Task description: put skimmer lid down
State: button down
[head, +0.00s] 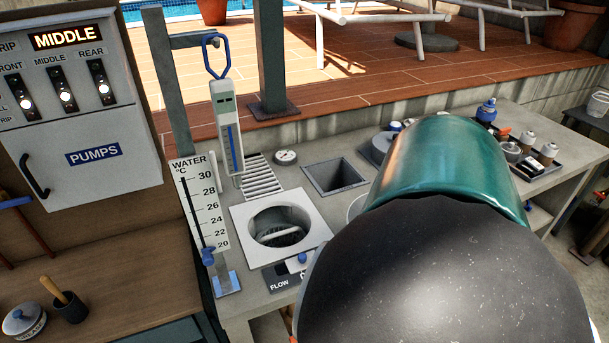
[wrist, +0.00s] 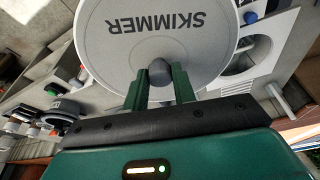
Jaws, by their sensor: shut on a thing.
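The skimmer lid (wrist: 155,45) is a light grey disc marked SKIMMER with a dark knob (wrist: 159,72) at its centre. My gripper (wrist: 160,88) has its green fingers shut on that knob in the wrist view. The skimmer opening is a round hole in a square white plate (head: 243,239) on the counter in the head view, uncovered, with something pale inside. In the wrist view the white plate (wrist: 289,38) lies beyond the lid's right side, partly covered by it. In the head view my arm hides the gripper and most or all of the lid.
A flow box (head: 291,276) sits at the plate's front edge. A water thermometer board (head: 201,205) stands left of the plate. A grate (head: 262,178), a gauge (head: 286,157) and a square recess (head: 335,177) lie behind it.

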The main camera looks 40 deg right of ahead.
jog(key=shift+w, duration=0.75)
jog(key=shift+d+f, duration=0.15)
jog(key=shift+d, duration=0.1)
jog(key=w+d+f, duration=0.1)
jog(key=w, duration=0.1)
jog(key=w+d+f, duration=0.1)
jog(key=d, duration=0.1)
jog(key=w+d+f, duration=0.1)
jog(key=w+d, duration=0.1)
jog(key=shift+w+f, duration=0.2)
jog(key=shift+w, duration=0.1)
jog(key=w+d+f, duration=0.1)
jog(key=f, duration=0.1)
jog(key=w+d+f, duration=0.1)
jog(key=w+f, duration=0.1)
jog(key=w+d+f, duration=0.1)
jog(key=f, duration=0.1)
jog(key=shift+w+d+f, duration=0.15)
jog(key=shift+w+d, duration=0.1)
jog(key=shift+d, duration=0.15)
jog(key=shift+f, duration=1.5)
jog(key=shift+f, duration=0.2)
jog(key=c, duration=1.1)
grip_release()
jog(key=shift+c, duration=0.2)
